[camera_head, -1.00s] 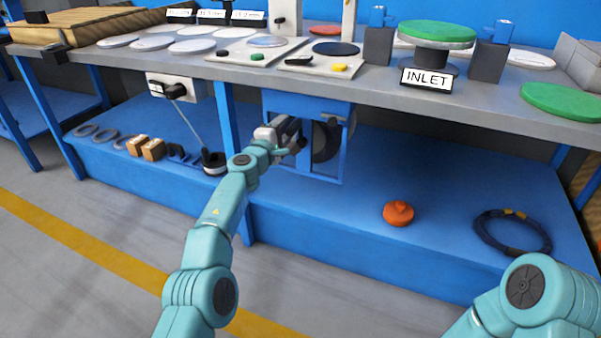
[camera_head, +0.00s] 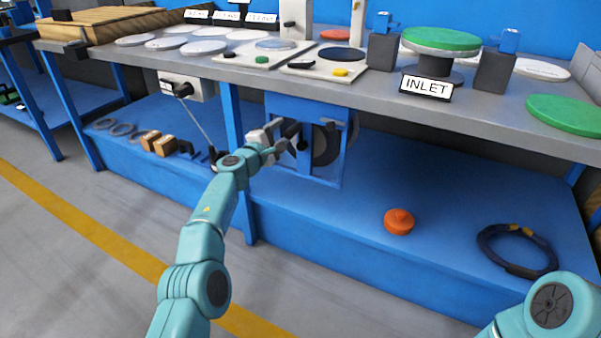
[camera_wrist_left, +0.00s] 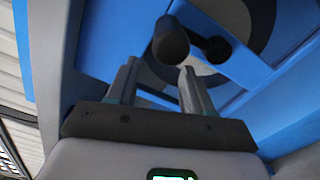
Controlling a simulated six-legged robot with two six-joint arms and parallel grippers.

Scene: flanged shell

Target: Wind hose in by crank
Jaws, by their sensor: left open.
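The hose reel (camera_head: 325,145) sits in a blue frame (camera_head: 343,165) under the bench, and its dark disc partly shows. My left gripper (camera_head: 288,133) is at the left part of this frame. In the left wrist view my left gripper (camera_wrist_left: 158,75) is open, with its two fingers apart and nothing between them. The black crank handle (camera_wrist_left: 171,42) stands just past the fingertips, roughly in line with the gap. The crank's dark hub end (camera_wrist_left: 216,49) is to its right, in front of the grey and dark reel disc (camera_wrist_left: 225,15). I cannot make out the hose on the reel. My right gripper is out of view.
On the lower blue shelf are an orange knob-like part (camera_head: 398,221) and a dark coil (camera_head: 517,249) with yellow bands. A grey socket box (camera_head: 187,87) with a hanging cord is left of the reel. The bench edge (camera_head: 390,98) overhangs the reel.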

